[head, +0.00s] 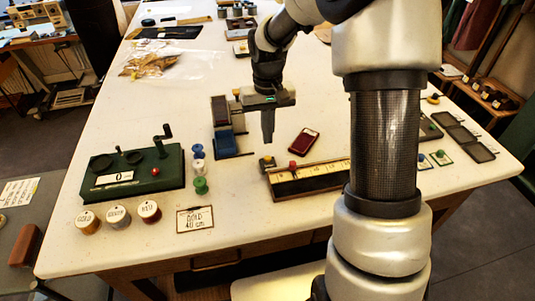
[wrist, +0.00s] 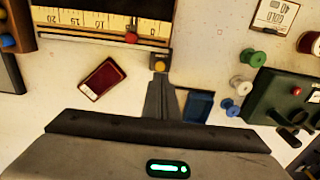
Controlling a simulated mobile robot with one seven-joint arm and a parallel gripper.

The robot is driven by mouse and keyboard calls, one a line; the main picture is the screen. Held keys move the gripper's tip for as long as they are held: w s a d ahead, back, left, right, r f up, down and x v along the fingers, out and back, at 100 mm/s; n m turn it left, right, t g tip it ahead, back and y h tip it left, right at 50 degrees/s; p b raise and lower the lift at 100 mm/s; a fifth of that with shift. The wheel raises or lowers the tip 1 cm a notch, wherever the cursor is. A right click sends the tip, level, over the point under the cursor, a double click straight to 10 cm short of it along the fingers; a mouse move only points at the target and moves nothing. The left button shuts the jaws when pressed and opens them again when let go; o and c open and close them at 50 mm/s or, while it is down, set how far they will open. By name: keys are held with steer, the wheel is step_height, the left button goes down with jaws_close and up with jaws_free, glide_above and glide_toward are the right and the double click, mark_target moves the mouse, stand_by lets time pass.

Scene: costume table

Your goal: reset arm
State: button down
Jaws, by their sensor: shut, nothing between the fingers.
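My gripper (head: 267,140) points down above the middle of the white table (head: 255,85). Its fingers are together with nothing held; they also show in the wrist view (wrist: 160,80). A dark red flat case (head: 303,141) lies on the table just right of the fingers, and it shows left of them in the wrist view (wrist: 102,78). A blue and dark holder (head: 225,135) stands left of the gripper. A ruler board (head: 310,177) with a red knob lies in front of the fingers. My arm covers part of the table's right side.
A green device with a crank (head: 135,170) stands at the left, beside several thread spools (head: 200,185). A card reading "GOLD 40 cm" (head: 195,219) lies at the front. Dark trays (head: 470,142) sit at the right. The table behind the gripper is mostly clear.

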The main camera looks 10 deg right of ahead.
stand_by(0.4)
steer(key=s+r+t, duration=0.1)
steer(key=s+r, duration=0.4)
steer(key=r, duration=0.4)
steer(key=s+r+t+p, duration=0.1)
steer(key=s+r+t, duration=0.1)
steer(key=s+r, duration=0.3)
steer(key=s+r+t+p, duration=0.1)
steer(key=s+r, duration=0.5)
steer(key=s, duration=0.8)
steer(key=shift+r+t+p, duration=0.2)
steer(key=shift+t+p, duration=0.15)
steer(key=shift+t, duration=0.45)
